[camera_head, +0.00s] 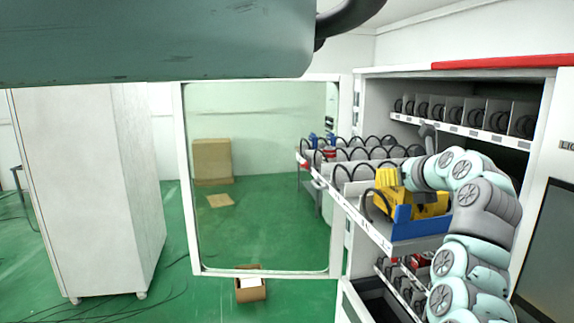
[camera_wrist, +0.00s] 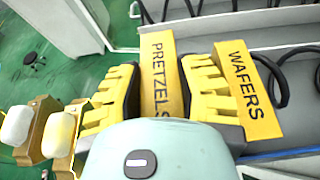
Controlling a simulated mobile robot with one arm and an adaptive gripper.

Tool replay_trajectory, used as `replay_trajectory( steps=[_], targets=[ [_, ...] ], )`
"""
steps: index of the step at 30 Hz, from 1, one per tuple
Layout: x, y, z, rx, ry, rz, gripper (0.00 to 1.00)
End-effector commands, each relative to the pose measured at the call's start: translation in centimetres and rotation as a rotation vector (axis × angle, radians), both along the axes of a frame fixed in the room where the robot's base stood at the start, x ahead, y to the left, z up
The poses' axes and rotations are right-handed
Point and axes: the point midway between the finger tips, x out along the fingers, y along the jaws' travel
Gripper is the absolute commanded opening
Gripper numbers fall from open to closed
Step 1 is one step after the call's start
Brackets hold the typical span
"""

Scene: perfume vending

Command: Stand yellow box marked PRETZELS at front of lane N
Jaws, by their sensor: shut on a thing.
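The yellow box marked PRETZELS (camera_wrist: 158,68) is between the two yellow-and-black fingers of my gripper (camera_wrist: 166,85) in the wrist view. My gripper is shut on it. A second yellow box marked WAFERS (camera_wrist: 246,88) is just right of the right finger. In the head view my gripper (camera_head: 388,184) is over the front right end of the pulled-out shelf (camera_head: 372,232). Yellow surfaces there overlap, so I cannot tell the boxes apart. I cannot tell whether the PRETZELS box touches the shelf floor. The lane letters are too small to read.
Black spiral coils (camera_head: 342,174) and thin dividers line the shelf's lanes. A blue piece (camera_head: 403,214) is at its front right. An upper shelf (camera_head: 455,128) is behind. The open glass door (camera_head: 258,180) is on the left, with an open cardboard box (camera_head: 251,291) on the floor.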

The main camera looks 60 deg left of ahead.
Motion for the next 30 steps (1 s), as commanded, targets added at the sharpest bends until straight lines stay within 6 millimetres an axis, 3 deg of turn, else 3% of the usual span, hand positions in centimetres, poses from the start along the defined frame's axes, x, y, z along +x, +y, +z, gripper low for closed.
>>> replay_trajectory(
  steps=[15,16,22,30],
  targets=[
    [0.1,-0.1,-1.2,0.0,0.001,-0.003,0.0],
    [0.1,-0.1,-1.2,0.0,0.001,-0.004,0.4],
    [0.1,-0.1,-1.2,0.0,0.001,-0.004,0.61],
    [0.1,-0.1,-1.1,0.0,0.001,-0.004,0.61]
  ],
)
